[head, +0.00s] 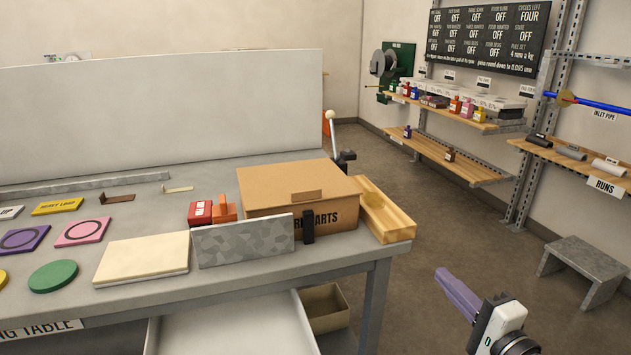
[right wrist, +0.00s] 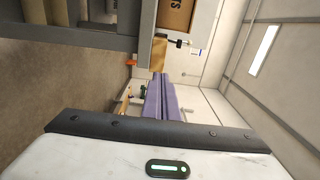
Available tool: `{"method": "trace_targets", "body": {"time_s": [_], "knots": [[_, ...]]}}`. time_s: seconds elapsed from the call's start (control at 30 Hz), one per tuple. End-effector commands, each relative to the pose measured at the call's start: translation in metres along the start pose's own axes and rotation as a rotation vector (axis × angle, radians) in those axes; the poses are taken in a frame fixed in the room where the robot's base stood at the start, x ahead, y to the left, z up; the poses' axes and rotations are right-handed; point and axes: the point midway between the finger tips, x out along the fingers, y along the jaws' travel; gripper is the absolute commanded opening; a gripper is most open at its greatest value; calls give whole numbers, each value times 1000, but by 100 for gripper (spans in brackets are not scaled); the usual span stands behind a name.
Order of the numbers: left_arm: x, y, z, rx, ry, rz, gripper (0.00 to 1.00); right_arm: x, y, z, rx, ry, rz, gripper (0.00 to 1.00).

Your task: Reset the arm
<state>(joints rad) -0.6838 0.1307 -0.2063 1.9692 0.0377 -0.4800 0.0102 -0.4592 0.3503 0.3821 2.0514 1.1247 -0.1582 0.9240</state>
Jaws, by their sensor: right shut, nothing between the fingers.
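My right gripper (head: 441,276) shows at the lower right of the head view, with purple fingers and a white and black wrist. It is out over the floor, to the right of the grey table (head: 225,293) and apart from it. In the right wrist view its purple fingers (right wrist: 160,78) lie together, shut with nothing between them. My left arm and left gripper do not show in either view.
A cardboard box (head: 260,190) and a wooden tray (head: 402,224) stand at the table's right end. An open drawer (head: 230,328) juts out below. A grey stool (head: 583,264) stands at the right. Wall shelves (head: 455,160) are behind. The floor between is clear.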

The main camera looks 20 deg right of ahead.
Motion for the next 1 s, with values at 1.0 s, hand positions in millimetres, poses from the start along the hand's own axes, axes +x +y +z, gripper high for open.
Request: {"method": "trace_targets", "body": {"time_s": [1.0], "knots": [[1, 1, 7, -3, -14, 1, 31, -184, 279, 256, -1511, -857, 388, 0]]}}
